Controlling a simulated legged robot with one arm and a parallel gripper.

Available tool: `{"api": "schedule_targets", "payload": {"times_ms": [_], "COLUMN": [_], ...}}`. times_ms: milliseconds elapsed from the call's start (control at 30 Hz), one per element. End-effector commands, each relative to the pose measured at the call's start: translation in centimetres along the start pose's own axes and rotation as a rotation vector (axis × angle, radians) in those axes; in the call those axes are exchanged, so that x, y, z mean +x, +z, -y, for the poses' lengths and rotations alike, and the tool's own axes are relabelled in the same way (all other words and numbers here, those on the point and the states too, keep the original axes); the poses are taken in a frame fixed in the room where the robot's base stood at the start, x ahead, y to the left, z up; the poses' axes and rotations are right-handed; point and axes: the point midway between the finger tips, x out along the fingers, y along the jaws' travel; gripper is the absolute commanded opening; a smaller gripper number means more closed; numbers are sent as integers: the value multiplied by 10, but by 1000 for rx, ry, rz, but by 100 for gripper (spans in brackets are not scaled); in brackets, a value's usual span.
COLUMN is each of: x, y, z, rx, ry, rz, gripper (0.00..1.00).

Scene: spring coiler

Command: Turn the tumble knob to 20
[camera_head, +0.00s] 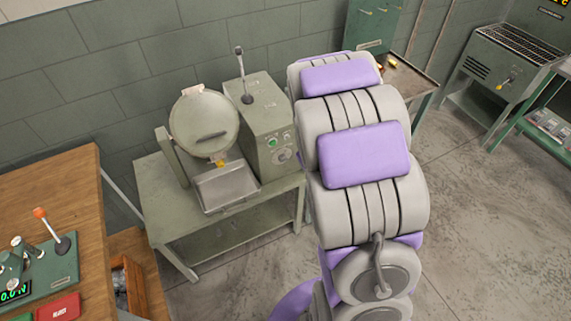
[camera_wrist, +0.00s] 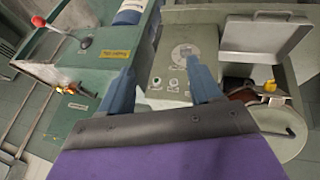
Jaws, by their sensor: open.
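In the wrist view the knob (camera_wrist: 185,52) shows on the panel beyond my fingertips, with the buttons nearer. Its setting is too small to read. In the head view my gripper is hidden behind my purple and grey arm.
The round drum (camera_head: 204,123) and metal tray (camera_head: 225,187) stand left of the control box on a green table (camera_head: 160,190). A lever (camera_head: 241,75) rises from the box top. A wooden bench (camera_head: 50,190) is at left. Open floor lies at right.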

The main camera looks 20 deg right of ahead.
Motion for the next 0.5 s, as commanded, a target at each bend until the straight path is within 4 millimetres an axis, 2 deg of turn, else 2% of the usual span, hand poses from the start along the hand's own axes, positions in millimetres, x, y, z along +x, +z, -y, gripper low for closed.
{"api": "schedule_targets", "payload": {"times_ms": [33, 100, 267, 367, 500], "x": [22, 50, 108, 138, 171], "y": [2, 1, 3, 8, 13], "z": [-6, -13, -23, -20, -2], "rx": [-6, -16, -26, -28, -17], "ry": [-5, -16, -51, -79, -118], "rz": [-23, -72, -195, -273, -393], "gripper": [64, 64, 64, 64, 64]}}
